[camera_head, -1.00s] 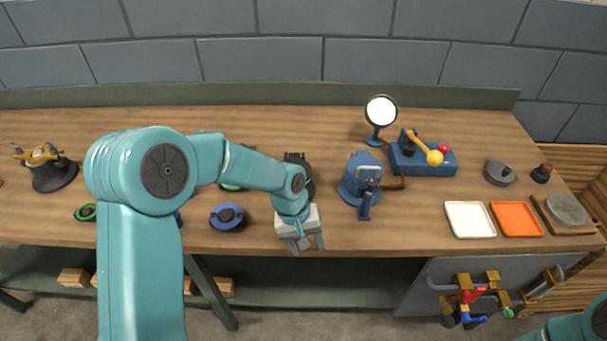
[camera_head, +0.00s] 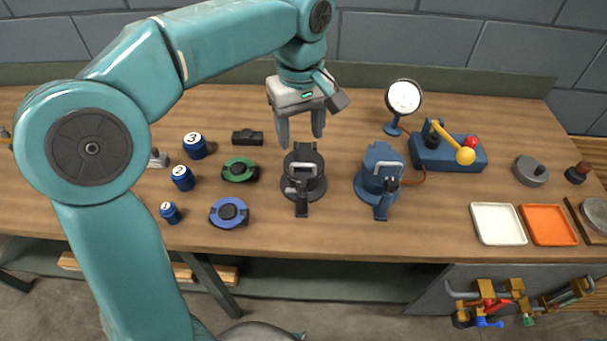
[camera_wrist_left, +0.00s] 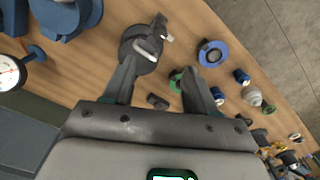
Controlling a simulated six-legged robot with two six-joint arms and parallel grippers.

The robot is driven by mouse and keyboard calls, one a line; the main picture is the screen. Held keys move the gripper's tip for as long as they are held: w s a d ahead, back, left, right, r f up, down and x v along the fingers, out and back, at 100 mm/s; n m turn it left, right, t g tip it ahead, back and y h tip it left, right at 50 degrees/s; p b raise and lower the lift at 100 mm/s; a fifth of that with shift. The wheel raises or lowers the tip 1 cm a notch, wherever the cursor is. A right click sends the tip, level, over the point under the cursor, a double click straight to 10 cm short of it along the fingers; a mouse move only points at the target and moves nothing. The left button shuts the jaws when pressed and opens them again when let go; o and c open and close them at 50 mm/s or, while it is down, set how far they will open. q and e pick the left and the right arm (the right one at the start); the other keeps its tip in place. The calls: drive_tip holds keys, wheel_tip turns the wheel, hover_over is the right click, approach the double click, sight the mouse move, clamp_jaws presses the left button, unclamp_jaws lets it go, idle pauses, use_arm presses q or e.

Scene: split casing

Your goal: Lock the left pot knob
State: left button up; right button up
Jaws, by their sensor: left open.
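Two pot-like bodies stand side by side at the middle of the bench. The left, a black pot (camera_head: 303,172), has a grey loop handle and a black lever toward the front edge. The right, a blue pot (camera_head: 378,172), has a similar handle and lever. My left gripper (camera_head: 300,138) is open and empty, just behind and above the black pot, fingers pointing down. In the left wrist view, the black pot (camera_wrist_left: 140,48) lies beyond the open fingers (camera_wrist_left: 160,88), nearer the left finger. Whether a knob is locked I cannot tell. My right gripper is out of view.
A blue disc (camera_head: 229,213), a green disc (camera_head: 240,170), a black block (camera_head: 247,137) and numbered blue cans (camera_head: 194,145) stand left of the pots. A round dial (camera_head: 403,97) and a blue lever box (camera_head: 447,153) stand right. White and orange trays (camera_head: 497,224) lie further right.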

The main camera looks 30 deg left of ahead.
sight(302, 183)
use_arm(q)
drive_tip(key=f, duration=1.2)
drive_tip(key=shift+d+f+b, duration=0.3)
drive_tip(key=shift+s+a+f, duration=0.1)
drive_tip(key=shift+s+f, duration=0.05)
drive_tip(key=shift+f, duration=0.35)
drive_tip(key=c, duration=1.1)
drive_tip(key=shift+o, duration=0.2)
